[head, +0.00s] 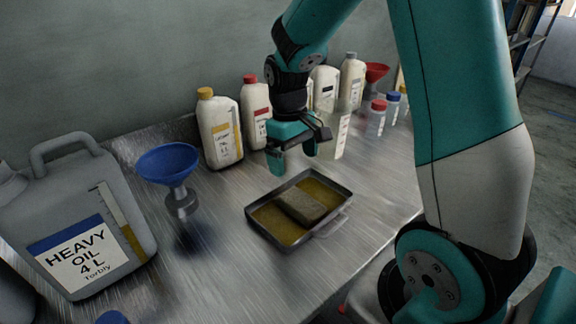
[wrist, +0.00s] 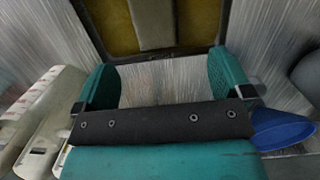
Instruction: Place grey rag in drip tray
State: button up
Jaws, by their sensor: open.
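The grey rag (head: 300,204) is a folded block lying in the drip tray (head: 339,225), a shallow metal pan with yellowish oil on its bottom. In the wrist view the rag (wrist: 153,24) shows at the top, inside the tray (wrist: 85,22). My gripper (head: 293,164) is above the table just behind the tray, apart from the rag. In the wrist view my gripper (wrist: 162,84) has its two teal fingers wide apart with only bare metal table between them. It is open and empty.
A blue funnel (head: 168,167) and a large grey oil can (head: 75,220) stand to the left. White bottles with yellow (head: 219,130) and red (head: 256,112) caps line the wall behind my gripper. Small capped bottles (head: 377,118) and a red funnel (head: 375,74) are at right.

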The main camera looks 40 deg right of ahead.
jog(key=s+a+r+n+y+p, duration=0.1)
jog(key=s+a+r+n+y, duration=0.1)
jog(key=s+a+r, duration=0.4)
jog(key=s+a+r+n+t+y+p, duration=0.1)
jog(key=s+a+r+n+y, duration=0.1)
jog(key=s+a+r, duration=0.5)
jog(key=shift+s+a+r+n+t, duration=0.25)
jog(key=shift+s+a+n, duration=0.55)
jog(key=shift+s+a, duration=2.1)
jog(key=shift+w+a+f, duration=0.1)
jog(key=shift+w+a, duration=0.4)
